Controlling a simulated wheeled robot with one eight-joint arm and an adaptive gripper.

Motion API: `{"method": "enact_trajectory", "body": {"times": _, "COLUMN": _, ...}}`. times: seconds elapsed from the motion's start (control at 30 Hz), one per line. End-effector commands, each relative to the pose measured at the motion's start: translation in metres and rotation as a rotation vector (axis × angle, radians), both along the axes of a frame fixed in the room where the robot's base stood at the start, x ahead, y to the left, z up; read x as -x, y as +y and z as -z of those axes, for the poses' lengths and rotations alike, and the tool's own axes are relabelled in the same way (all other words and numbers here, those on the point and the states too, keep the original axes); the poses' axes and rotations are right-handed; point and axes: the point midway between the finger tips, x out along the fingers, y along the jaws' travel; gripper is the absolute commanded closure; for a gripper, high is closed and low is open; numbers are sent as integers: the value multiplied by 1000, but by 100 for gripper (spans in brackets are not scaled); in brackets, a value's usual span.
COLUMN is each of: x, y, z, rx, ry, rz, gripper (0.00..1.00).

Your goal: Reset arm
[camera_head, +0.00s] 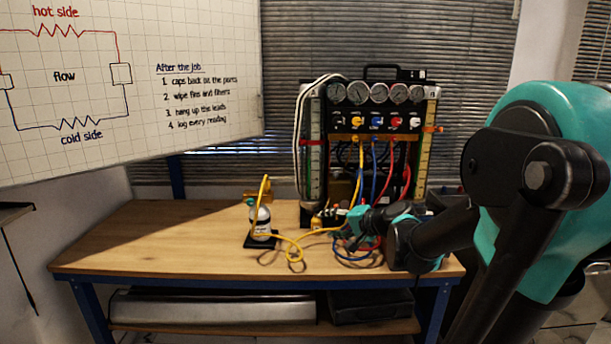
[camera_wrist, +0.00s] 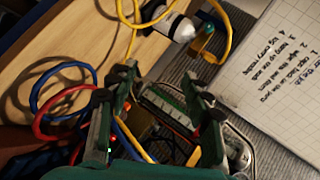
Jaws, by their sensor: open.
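My gripper (camera_head: 348,222) is low over the right part of the bench, in front of the gauge rig (camera_head: 375,135). In the wrist view my gripper (camera_wrist: 160,82) is open, with its two dark fingers spread and nothing clasped between them. Cables and part of the rig show beyond and below the fingers. Whether a finger touches the rig or a hose, I cannot tell. In the head view my arm covers the rig's lower right part and the bench's right end.
A white bottle (camera_head: 262,222) stands on a black base left of my gripper, with a yellow hose (camera_head: 296,250) looping beside it. Blue and red hoses (camera_wrist: 58,95) loop close to the fingers. The left half of the wooden bench (camera_head: 150,235) is clear. A whiteboard (camera_head: 215,110) hangs behind.

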Motion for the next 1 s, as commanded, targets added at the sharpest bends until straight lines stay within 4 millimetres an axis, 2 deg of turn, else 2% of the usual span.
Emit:
{"method": "enact_trajectory", "body": {"times": 0.03, "x": 22, "y": 0, "z": 23, "rx": 100, "ry": 19, "rz": -40, "gripper": 50}}
{"method": "enact_trajectory", "body": {"times": 0.13, "x": 63, "y": -9, "z": 68, "rx": 315, "ry": 62, "rz": -122, "gripper": 50}}
{"method": "enact_trajectory", "body": {"times": 0.2, "x": 92, "y": -22, "z": 98, "rx": 465, "ry": 97, "rz": -176, "gripper": 50}}
{"method": "enact_trajectory", "body": {"times": 0.3, "x": 131, "y": -46, "z": 134, "rx": 665, "ry": 150, "rz": -246, "gripper": 50}}
{"method": "enact_trajectory", "body": {"times": 0.4, "x": 163, "y": -72, "z": 158, "rx": 830, "ry": 198, "rz": -297, "gripper": 50}}
{"method": "enact_trajectory", "body": {"times": 0.5, "x": 184, "y": -93, "z": 172, "rx": 949, "ry": 237, "rz": -332, "gripper": 50}}
{"method": "enact_trajectory", "body": {"times": 0.63, "x": 198, "y": -109, "z": 180, "rx": 1029, "ry": 265, "rz": -352, "gripper": 50}}
{"method": "enact_trajectory", "body": {"times": 1.0, "x": 200, "y": -112, "z": 181, "rx": 1044, "ry": 270, "rz": -356, "gripper": 50}}
